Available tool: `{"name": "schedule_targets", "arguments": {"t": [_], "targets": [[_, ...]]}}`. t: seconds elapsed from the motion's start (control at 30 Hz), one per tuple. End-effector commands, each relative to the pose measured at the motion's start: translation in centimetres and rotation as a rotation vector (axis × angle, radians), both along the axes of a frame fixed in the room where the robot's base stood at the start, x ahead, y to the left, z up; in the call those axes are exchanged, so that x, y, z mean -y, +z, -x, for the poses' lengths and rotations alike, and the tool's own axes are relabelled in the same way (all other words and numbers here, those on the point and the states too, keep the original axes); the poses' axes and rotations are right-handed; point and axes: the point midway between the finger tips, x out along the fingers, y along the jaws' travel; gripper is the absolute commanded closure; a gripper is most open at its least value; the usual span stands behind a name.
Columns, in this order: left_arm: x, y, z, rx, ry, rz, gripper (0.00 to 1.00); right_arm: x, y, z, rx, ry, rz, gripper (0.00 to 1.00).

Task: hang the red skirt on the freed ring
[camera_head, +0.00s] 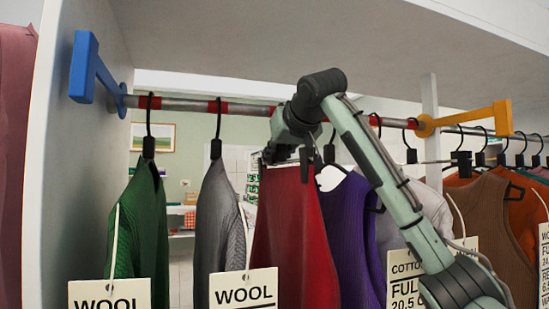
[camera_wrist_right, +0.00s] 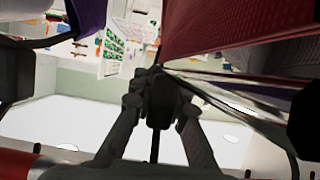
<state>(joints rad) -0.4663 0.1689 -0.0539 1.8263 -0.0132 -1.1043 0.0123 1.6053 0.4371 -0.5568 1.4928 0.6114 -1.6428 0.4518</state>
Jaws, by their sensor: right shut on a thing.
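The red skirt (camera_head: 292,235) hangs down in the middle of the head view, between a grey garment and a purple one. My right gripper (camera_head: 304,152) is just above it, in front of the rail, and is shut on the black hanger of the skirt. In the right wrist view the fingers (camera_wrist_right: 158,105) close on a black hanger block, with the red skirt (camera_wrist_right: 235,30) at the upper right. The rail (camera_head: 185,104) has red rings; one bare red ring (camera_head: 256,110) shows left of my gripper. Whether the skirt's hook touches the rail is hidden. My left gripper is out of view.
A green garment (camera_head: 140,230) and the grey garment (camera_head: 218,220) hang at left, a purple garment (camera_head: 350,225) close at right. Blue (camera_head: 84,68) and yellow (camera_head: 492,118) brackets hold the rail. The shelf above (camera_head: 260,35) limits headroom. Brown and orange clothes crowd the far right.

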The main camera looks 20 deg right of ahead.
Motion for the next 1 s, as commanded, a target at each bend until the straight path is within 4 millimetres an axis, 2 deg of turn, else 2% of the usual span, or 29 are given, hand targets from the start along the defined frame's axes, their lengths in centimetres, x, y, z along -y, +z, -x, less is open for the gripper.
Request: {"name": "schedule_targets", "arguments": {"t": [0.27, 0.3, 0.5, 0.83, 1.0], "targets": [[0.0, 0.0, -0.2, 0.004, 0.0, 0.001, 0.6, -0.1, -0.4, -0.1, -0.007, 0.001, 0.002, 1.0], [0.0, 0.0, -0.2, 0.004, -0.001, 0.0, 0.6, -0.1, -0.5, -0.1, -0.008, 0.001, 0.002, 0.85], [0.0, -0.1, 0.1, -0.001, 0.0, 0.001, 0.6, 0.0, -0.4, -0.1, -0.007, 0.0, 0.001, 0.61], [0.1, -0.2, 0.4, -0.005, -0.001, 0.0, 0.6, 0.0, -0.3, 0.2, -0.006, 0.0, 0.001, 0.61], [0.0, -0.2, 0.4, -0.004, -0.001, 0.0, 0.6, 0.1, 0.7, 2.2, -0.003, 0.0, 0.001, 0.61]]}}
